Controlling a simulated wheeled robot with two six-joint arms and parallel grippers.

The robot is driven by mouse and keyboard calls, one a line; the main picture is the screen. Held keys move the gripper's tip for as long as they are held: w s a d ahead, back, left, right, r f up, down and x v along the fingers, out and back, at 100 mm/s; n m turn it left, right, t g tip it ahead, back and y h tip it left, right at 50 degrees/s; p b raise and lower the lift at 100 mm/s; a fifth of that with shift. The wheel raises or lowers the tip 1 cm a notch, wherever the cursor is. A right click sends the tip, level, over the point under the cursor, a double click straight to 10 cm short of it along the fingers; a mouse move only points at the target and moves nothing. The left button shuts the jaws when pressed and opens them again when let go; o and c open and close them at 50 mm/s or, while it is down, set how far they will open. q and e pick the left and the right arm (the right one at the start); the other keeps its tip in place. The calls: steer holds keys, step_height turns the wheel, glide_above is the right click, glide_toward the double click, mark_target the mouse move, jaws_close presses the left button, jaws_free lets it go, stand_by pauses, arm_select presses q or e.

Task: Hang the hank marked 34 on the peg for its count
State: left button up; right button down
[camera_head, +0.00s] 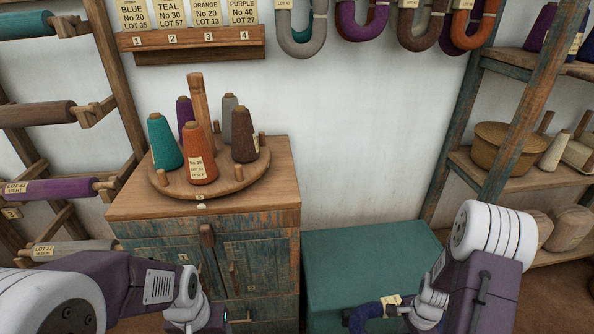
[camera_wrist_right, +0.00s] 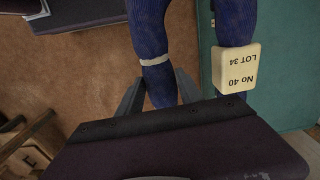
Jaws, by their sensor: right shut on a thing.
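The blue hank (camera_wrist_right: 155,30) carries a cream tag (camera_wrist_right: 236,68) reading No 40, LOT 34, upside down in the right wrist view. My right gripper (camera_wrist_right: 159,90) is shut on one strand of it, near a pale tie. In the head view, the hank (camera_head: 366,315) is at the bottom edge, in front of the teal chest. Other hanks hang in a row on the back wall: grey (camera_head: 302,42), purple (camera_head: 360,22), brown (camera_head: 422,36) and orange (camera_head: 471,32). Their pegs are cut off at the top. My left gripper (camera_head: 197,326) is low at the left; its fingers are mostly out of frame.
A worn cabinet (camera_head: 210,212) bears a round cone stand (camera_head: 245,183) with several yarn cones. The teal chest (camera_head: 370,262) has a bare top. A numbered card rack (camera_head: 190,42) hangs on the wall. Shelves (camera_head: 530,175) stand right, a spool rack (camera_head: 100,105) left.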

steer(key=w+a+r+n+p, duration=0.2)
steer(key=w+a+r+p, duration=0.15)
steer(key=r, duration=0.25)
steer(key=w+a+r+n+p, duration=0.1)
steer(key=w+a+r+p, duration=0.1)
steer(key=r+p, duration=0.35)
steer(key=w+a+r+n+p, duration=0.2)
steer(key=w+r+p, duration=0.1)
steer(key=r, duration=0.4)
arm_select(q)
step_height(320, 180, up, 17)
steer(key=p, duration=0.4)
steer(key=shift+w+f, duration=0.15)
steer(key=shift+w, duration=0.3)
arm_select(e)
steer(key=s+a+r+n, duration=0.2)
steer(key=a+r+n, duration=0.3)
steer(key=r+n, duration=0.4)
steer(key=n, duration=0.2)
steer(key=shift+a+n, duration=0.15)
steer(key=shift+n, duration=0.25)
